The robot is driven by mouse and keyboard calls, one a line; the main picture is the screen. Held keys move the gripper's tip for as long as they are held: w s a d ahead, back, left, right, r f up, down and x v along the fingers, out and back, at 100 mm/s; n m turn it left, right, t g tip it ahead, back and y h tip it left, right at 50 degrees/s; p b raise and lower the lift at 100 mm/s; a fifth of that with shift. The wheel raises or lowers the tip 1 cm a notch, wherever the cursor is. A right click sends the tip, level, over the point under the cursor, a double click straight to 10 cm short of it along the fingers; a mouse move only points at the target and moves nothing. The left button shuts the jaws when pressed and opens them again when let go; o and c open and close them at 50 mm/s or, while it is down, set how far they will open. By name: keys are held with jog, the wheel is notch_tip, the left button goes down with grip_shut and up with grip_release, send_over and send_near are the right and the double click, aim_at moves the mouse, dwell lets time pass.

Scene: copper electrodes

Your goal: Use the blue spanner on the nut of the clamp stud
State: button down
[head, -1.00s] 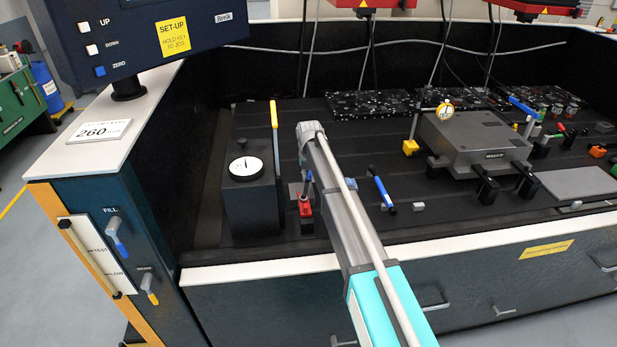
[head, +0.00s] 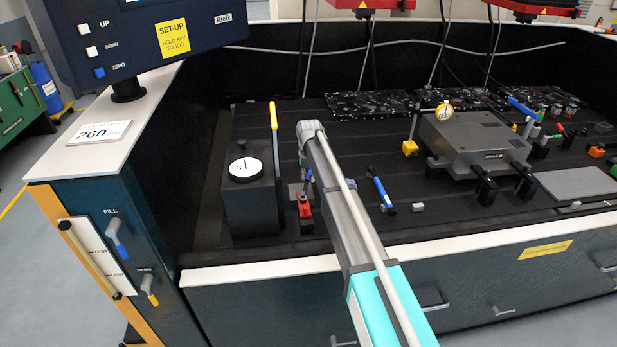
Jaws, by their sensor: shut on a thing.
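My grey arm reaches up from the bottom over the front of the bench, and its far end hides the space behind it. I cannot make out my gripper's fingers or what they hold. A blue bar-shaped piece (head: 379,191) leans on the bench just right of my arm; I cannot tell whether it is the spanner. Another blue bar (head: 523,108) is at the back right, beside the grey housing. Dark clamps (head: 487,187) stand at the front of the grey housing (head: 475,143). The nut and stud are too small to tell.
A dark box with a dial (head: 245,169) and a yellow lever (head: 274,115) stands left of my arm. A small red piece (head: 304,204) sits between them. A yellow block (head: 409,148) is near the housing. A flat grey plate (head: 578,183) lies at right.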

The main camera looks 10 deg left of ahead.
jog(key=shift+s, duration=0.15)
jog(key=shift+t, duration=0.5)
jog(key=shift+d, duration=0.1)
jog(key=shift+d+m, duration=0.2)
jog(key=shift+m, duration=0.3)
jog(key=shift+r+g, duration=0.2)
jog(key=shift+g, duration=0.1)
dwell(0.4)
jog(key=shift+r+p, duration=0.75)
jog(key=shift+p, duration=0.15)
dwell(0.6)
jog(key=shift+r, duration=0.1)
dwell(0.5)
